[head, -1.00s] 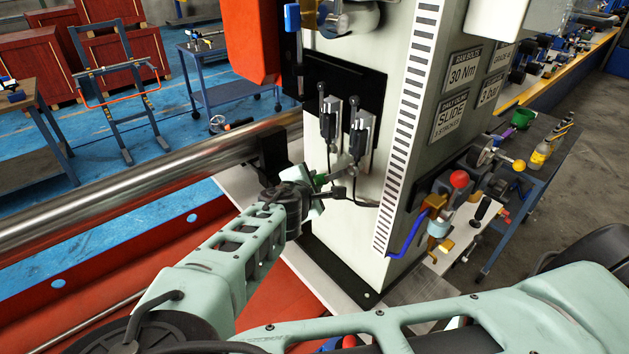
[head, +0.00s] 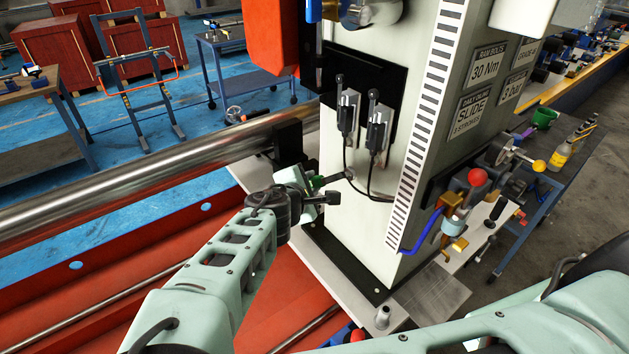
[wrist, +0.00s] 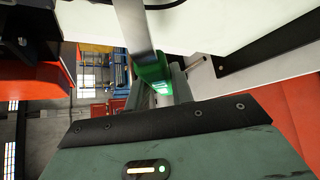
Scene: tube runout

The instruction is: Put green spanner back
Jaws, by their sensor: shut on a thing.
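The green spanner shows in the head view as a green grip (head: 320,181) with a grey metal end reaching right towards the pale machine column. In the wrist view its green part (wrist: 153,73) sits between my fingers, and its flat grey shank (wrist: 133,22) runs up out of the picture. My gripper (head: 322,190) is shut on it, just left of the column's lower face. My fingers hide part of the spanner, and I cannot tell whether its far end touches the column.
A steel bar (head: 150,180) runs behind my arm. A trolley (head: 530,215) stands beyond.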

